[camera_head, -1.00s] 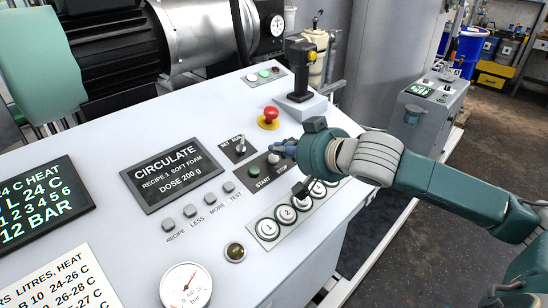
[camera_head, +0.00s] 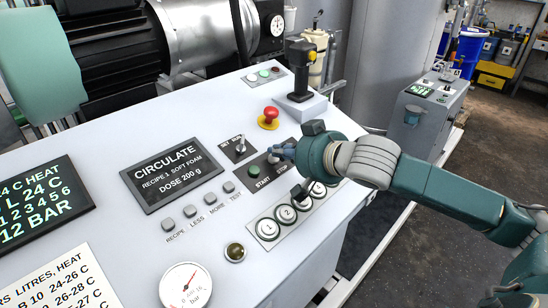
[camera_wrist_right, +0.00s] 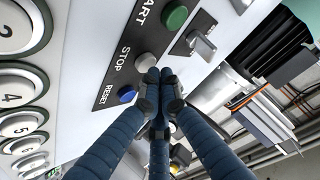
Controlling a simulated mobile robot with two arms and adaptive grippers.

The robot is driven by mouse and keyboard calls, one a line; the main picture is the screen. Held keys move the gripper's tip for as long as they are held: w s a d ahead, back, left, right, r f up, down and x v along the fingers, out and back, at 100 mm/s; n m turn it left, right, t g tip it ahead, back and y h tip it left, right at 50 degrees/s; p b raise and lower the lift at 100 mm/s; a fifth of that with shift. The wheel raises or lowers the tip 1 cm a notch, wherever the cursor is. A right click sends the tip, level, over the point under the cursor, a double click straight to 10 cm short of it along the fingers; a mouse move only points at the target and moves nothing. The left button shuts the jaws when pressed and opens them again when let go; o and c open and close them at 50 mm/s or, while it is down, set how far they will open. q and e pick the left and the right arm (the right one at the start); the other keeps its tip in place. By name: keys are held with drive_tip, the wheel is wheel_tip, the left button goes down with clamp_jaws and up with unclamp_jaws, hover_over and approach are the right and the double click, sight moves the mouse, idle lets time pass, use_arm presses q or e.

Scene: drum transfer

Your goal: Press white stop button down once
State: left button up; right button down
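The white stop button (camera_wrist_right: 145,62) shows in the right wrist view, whitish grey and round on a dark strip beside the word STOP. It sits between the green start button (camera_wrist_right: 176,17) and the blue reset button (camera_wrist_right: 127,94). My right gripper (camera_wrist_right: 160,76) has its fingertips drawn together with nothing between them. The tips lie right at the edge of the stop button; I cannot tell whether they touch it. In the head view the right gripper (camera_head: 274,153) reaches over the strip and largely hides the stop button. My left gripper is not in view.
A red emergency knob (camera_head: 269,117) stands behind the strip and a joystick (camera_head: 300,75) farther back. Numbered round buttons (camera_head: 267,229) lie in front. The CIRCULATE display (camera_head: 174,172) is at left.

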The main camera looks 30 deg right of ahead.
drive_tip(key=shift+w+f, duration=0.15)
drive_tip(key=shift+f, duration=0.3)
idle(0.5)
drive_tip(key=shift+r, duration=0.1)
drive_tip(key=shift+s+r+p, duration=0.3)
drive_tip(key=shift+r+p, duration=0.3)
drive_tip(key=shift+r, duration=0.15)
drive_tip(key=shift+d+r+p, duration=0.15)
drive_tip(key=shift+r+p, duration=0.3)
drive_tip(key=shift+r, duration=0.1)
drive_tip(key=shift+s+d+r+p, duration=0.1)
drive_tip(key=shift+s+r+p, duration=0.15)
drive_tip(key=shift+r+p, duration=0.3)
drive_tip(key=shift+s+r+p, duration=0.25)
drive_tip(key=shift+r+p, duration=0.05)
drive_tip(key=shift+r, duration=0.35)
drive_tip(key=shift+s+d+r+p, duration=0.1)
drive_tip(key=shift+s+r+p, duration=0.15)
drive_tip(key=shift+r+p, duration=0.3)
drive_tip(key=shift+r, duration=0.1)
